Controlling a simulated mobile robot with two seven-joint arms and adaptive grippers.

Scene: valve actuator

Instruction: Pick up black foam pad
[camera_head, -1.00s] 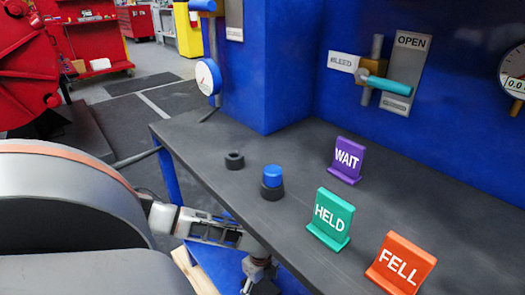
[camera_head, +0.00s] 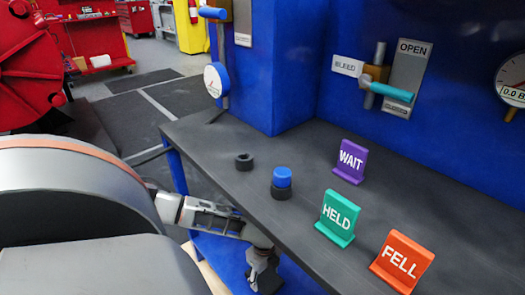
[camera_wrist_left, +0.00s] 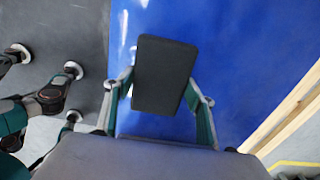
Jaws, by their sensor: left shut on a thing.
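The black foam pad (camera_wrist_left: 165,75) is a dark rectangular block between the two fingers of my left gripper in the left wrist view. My left gripper (camera_wrist_left: 161,92) is shut on it, with a finger against each side. In the head view my left gripper (camera_head: 262,270) hangs low beside the front edge of the dark table (camera_head: 225,215), below its top. The pad there is mostly hidden or hard to make out at the gripper's lower end. My right gripper is in neither view.
On the table stand a black ring (camera_head: 244,161), a blue button on a black base (camera_head: 282,178), and the WAIT (camera_head: 351,161), HELD (camera_head: 338,217) and FELL (camera_head: 402,261) signs. A blue panel (camera_head: 340,100) with a teal-handled valve (camera_head: 388,91) rises behind. A wooden beam (camera_wrist_left: 285,112) lies at right in the wrist view.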

